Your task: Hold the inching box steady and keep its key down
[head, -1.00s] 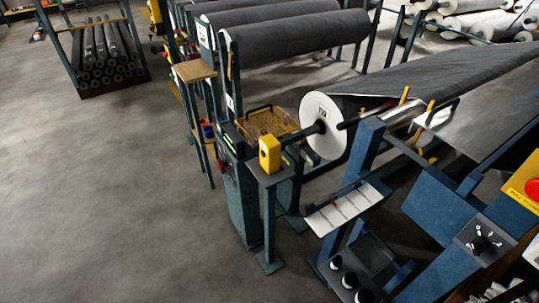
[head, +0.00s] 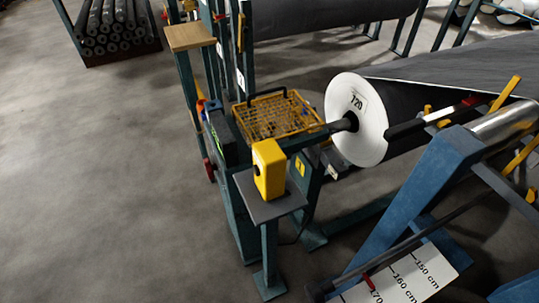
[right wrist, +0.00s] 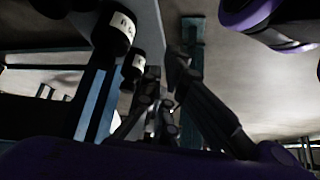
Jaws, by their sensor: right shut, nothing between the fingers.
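The inching box is most likely the yellow box (head: 270,169) standing upright on a small grey plate (head: 268,202) on a teal post in the head view. A small dark round spot shows on its left face; I cannot tell whether this is the key or whether it is pressed. Nothing touches the box. My right gripper (right wrist: 168,98) shows in the right wrist view, shut and empty, with the floor beyond it. The box cannot be made out in that view. My left gripper is in no view.
A wire basket (head: 277,116) sits behind the box. A large dark roll with a white end disc (head: 357,119) is to its right, near a blue frame (head: 423,191). Black cylinders with white labels (right wrist: 114,32) are close to my right gripper. Open floor (head: 90,180) lies left.

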